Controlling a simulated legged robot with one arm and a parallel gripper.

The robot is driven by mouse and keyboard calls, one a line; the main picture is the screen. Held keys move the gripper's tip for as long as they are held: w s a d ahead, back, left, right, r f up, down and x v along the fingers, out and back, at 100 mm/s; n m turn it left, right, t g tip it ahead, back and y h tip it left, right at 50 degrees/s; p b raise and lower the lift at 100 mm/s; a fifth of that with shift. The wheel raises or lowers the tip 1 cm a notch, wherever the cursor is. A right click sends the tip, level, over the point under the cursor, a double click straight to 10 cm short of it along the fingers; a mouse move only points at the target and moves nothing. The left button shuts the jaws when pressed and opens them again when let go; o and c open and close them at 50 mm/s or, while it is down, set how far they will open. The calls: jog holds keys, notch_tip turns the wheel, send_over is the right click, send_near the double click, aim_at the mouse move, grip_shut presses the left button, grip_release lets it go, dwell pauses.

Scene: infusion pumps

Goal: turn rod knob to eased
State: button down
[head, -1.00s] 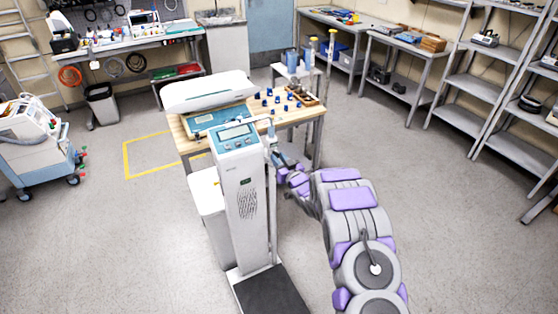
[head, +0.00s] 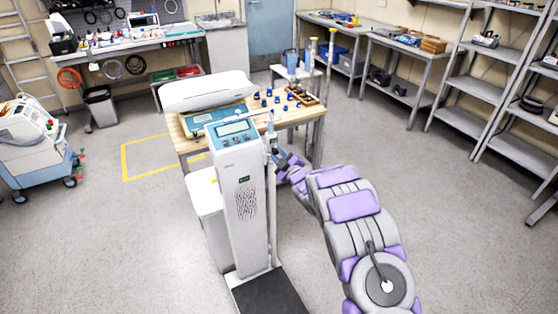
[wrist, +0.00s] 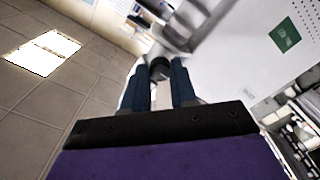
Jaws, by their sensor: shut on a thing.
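The rod knob (wrist: 159,67) is a small dark round knob between my fingertips in the wrist view. My gripper (wrist: 160,76), with two dark blue fingers, is shut on it. In the head view my gripper (head: 282,158) is at the upright rod (head: 272,200) on the right side of the tall white scale column (head: 245,195). The knob is too small and covered to make out there. The knob's marking or setting is not readable. The wrist view is tilted and partly blurred.
A wooden-topped table (head: 300,116) with a baby scale (head: 208,92) and several blue weights stands just behind the column. The scale's dark foot platform (head: 268,296) lies in front. Open floor is to the right, with metal shelves (head: 480,95) beyond.

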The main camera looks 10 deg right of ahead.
jog(key=shift+s+f+n+b, duration=0.1)
jog(key=shift+f+n+b, duration=0.25)
jog(key=shift+n, duration=0.35)
jog(key=c, duration=1.3)
grip_release()
jog(key=o, duration=0.4)
jog(key=shift+r, duration=0.2)
jog(key=p+v, duration=0.3)
jog(key=v, duration=1.4)
jog(key=shift+s+p, duration=0.1)
jog(key=shift+p, duration=0.2)
